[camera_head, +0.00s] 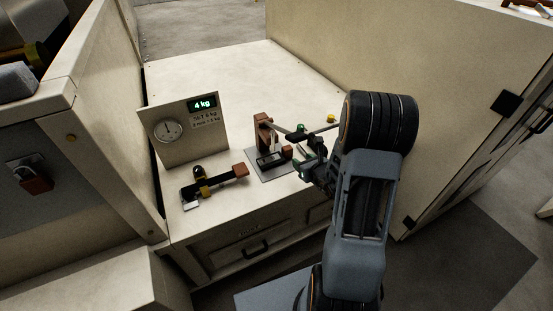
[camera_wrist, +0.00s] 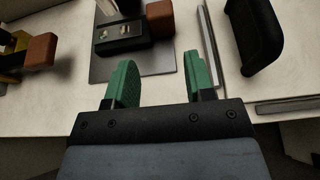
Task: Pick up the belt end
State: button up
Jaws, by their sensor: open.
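My gripper (camera_head: 311,158) is at the right of a grey plate on the cabinet top. In the wrist view its green fingertips (camera_wrist: 157,82) are apart with nothing between them. Ahead of them, a dark block with pale slots (camera_wrist: 124,40) and a red-brown end block (camera_wrist: 160,17) stand on the grey plate (camera_wrist: 108,70). The dark block (camera_head: 270,160) also shows in the head view, beside a brown post (camera_head: 262,128). A second dark bar with a yellow collar has a red-brown end (camera_head: 240,170). I cannot tell which piece is the belt end.
An upright panel (camera_head: 180,145) with a round dial and a lit "4 kg" display stands at the left of the cabinet top (camera_head: 235,85). A yellow knob (camera_head: 331,118) is behind my gripper. The back of the top is clear.

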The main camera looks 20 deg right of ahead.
aim_at(289, 151)
jog(key=x, duration=1)
jog(key=shift+w+f, duration=0.15)
jog(key=shift+w, duration=0.2)
jog(key=shift+c, duration=0.3)
jog(key=c, duration=0.7)
